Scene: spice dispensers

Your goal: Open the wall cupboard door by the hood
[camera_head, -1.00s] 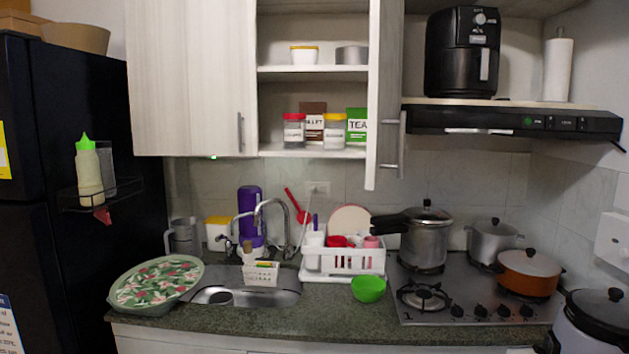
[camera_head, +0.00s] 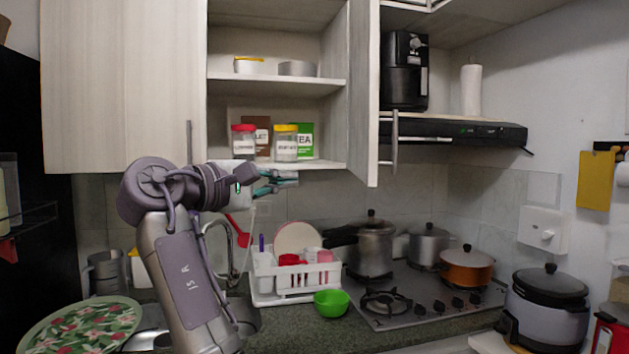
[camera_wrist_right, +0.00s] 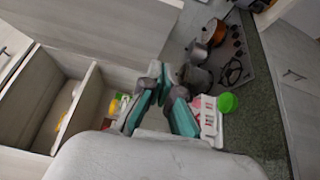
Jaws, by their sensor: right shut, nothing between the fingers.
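The wall cupboard door (camera_head: 362,95) by the hood stands swung out, seen nearly edge-on, with the shelves beside it exposed. Its bar handle (camera_head: 395,140) is on the side facing the hood. My right gripper (camera_head: 292,178) is just below the cupboard's bottom board, left of the door and apart from the handle. It is shut and empty; in the right wrist view its fingertips (camera_wrist_right: 161,70) meet. A pale panel (camera_wrist_right: 95,30), which looks like the door, lies beyond them there. The hood (camera_head: 455,132) is right of the door. My left gripper is not in view.
Jars (camera_head: 286,143) and boxes stand on the lower shelf. Below are a white dish rack (camera_head: 290,290), a green bowl (camera_head: 332,303) and pots (camera_head: 372,248) by the stove. A closed door (camera_head: 120,85) is at left. Space below the open door is clear.

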